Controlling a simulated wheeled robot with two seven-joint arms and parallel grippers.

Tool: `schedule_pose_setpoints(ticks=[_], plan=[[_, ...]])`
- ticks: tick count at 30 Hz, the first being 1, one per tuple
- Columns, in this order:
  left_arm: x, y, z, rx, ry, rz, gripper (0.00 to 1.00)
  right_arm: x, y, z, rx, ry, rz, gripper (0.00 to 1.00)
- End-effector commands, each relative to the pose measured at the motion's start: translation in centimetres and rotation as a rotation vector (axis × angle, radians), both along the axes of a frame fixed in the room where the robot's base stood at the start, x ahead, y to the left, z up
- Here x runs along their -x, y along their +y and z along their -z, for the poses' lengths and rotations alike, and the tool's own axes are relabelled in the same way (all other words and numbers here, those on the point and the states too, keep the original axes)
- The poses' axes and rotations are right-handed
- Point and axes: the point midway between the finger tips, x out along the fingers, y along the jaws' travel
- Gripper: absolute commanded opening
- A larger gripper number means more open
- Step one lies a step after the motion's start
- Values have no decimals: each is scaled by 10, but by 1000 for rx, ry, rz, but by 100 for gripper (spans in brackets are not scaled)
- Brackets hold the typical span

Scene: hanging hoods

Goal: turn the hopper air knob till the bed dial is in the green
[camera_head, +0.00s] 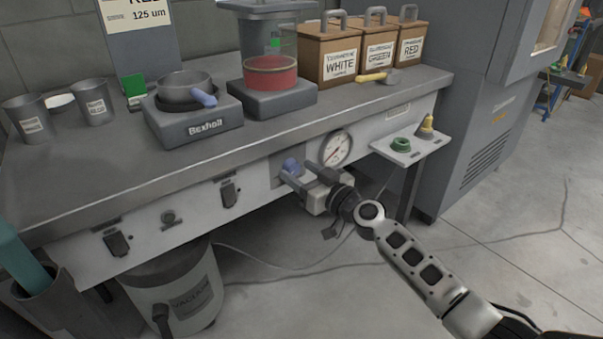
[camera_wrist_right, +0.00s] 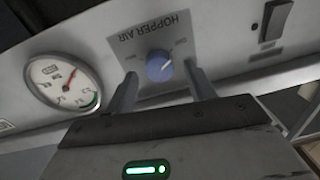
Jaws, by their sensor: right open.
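The blue hopper air knob (camera_head: 289,165) is on the bench's front panel. It also shows in the right wrist view (camera_wrist_right: 159,65), on a grey plate lettered HOPPER AIR. The round white bed dial (camera_head: 336,148) is just right of it. In the wrist view the dial (camera_wrist_right: 65,84) appears tilted; its red needle points up and right, outside the green band at lower right. My right gripper (camera_head: 298,172) is open in front of the knob, a finger to each side. Whether the fingers touch it I cannot tell. My left gripper is out of view.
The bench (camera_head: 95,165) holds a Bexhall unit (camera_head: 195,128), a hopper with red powder (camera_head: 270,82) and labelled boxes. A side shelf (camera_head: 410,150) carries a green ring and yellow cone. A vacuum drum (camera_head: 180,290) stands below. Floor at right is mostly clear.

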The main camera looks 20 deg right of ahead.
Motion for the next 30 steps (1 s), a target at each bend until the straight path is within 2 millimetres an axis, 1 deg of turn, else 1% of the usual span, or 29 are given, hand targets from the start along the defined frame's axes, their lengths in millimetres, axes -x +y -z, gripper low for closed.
schedule_pose_setpoints(ticks=[9,11,12,14,23,30], plan=[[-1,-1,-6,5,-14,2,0,-2,1,0,0,0,-1,54],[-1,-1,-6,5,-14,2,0,-2,1,0,0,0,0,37],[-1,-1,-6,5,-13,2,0,-2,1,0,0,0,0,26],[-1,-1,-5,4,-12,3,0,-2,1,0,0,0,0,10],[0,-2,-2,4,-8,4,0,-2,1,1,-19,7,-1,10],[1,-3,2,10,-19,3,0,-2,1,2,-118,43,-1,10]])
